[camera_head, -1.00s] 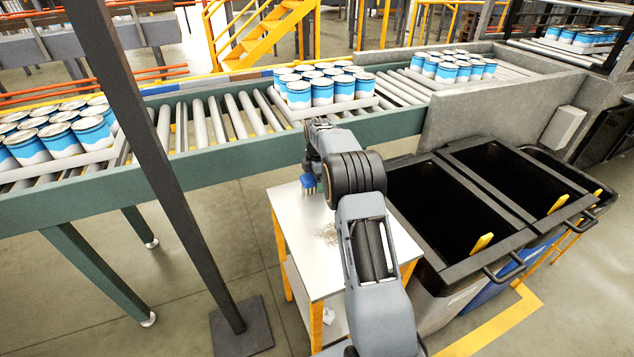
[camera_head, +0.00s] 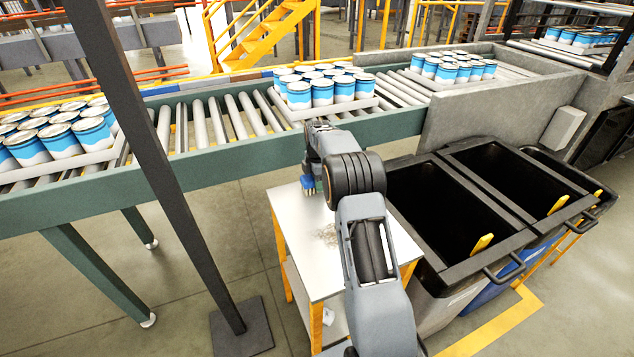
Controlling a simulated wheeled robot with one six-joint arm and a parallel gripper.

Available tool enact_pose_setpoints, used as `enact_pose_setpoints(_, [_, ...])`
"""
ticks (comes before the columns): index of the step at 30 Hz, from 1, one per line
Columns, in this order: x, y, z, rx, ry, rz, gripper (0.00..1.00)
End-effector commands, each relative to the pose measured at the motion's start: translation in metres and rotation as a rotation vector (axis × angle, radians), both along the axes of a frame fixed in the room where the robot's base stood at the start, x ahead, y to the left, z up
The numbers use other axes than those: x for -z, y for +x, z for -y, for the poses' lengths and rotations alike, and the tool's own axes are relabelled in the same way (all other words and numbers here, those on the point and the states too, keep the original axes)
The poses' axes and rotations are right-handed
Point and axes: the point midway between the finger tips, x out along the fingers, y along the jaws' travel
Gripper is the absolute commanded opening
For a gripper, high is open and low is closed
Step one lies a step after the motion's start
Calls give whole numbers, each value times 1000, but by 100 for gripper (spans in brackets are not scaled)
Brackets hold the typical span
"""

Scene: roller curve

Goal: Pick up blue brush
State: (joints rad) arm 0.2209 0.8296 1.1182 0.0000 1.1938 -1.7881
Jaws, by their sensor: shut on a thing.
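The blue brush (camera_head: 308,182) shows as a small blue block with pale bristles below it, over the far part of the small white-topped table (camera_head: 291,238). My gripper (camera_head: 309,173) is at the brush and shut on it. The jaws are mostly hidden behind my own arm, so only part of the brush shows. I cannot tell whether the bristles touch the table top.
A roller conveyor (camera_head: 215,150) with trays of blue and white cans (camera_head: 322,90) runs behind the table. Open black bins (camera_head: 440,215) stand close on the right. A dark post (camera_head: 165,180) rises on the left. Debris (camera_head: 328,235) lies on the table.

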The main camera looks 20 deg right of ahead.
Motion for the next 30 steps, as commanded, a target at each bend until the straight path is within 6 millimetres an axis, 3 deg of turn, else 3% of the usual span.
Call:
enact_pose_setpoints(8, [-9,0,0,0,0,2,27])
enact_pose_setpoints(14, [-35,1,0,0,-1,4,27])
enact_pose_setpoints(23, [-93,-50,-2,0,-1,6,27])
enact_pose_setpoints(30, [-112,-98,-4,1,-1,3,27])
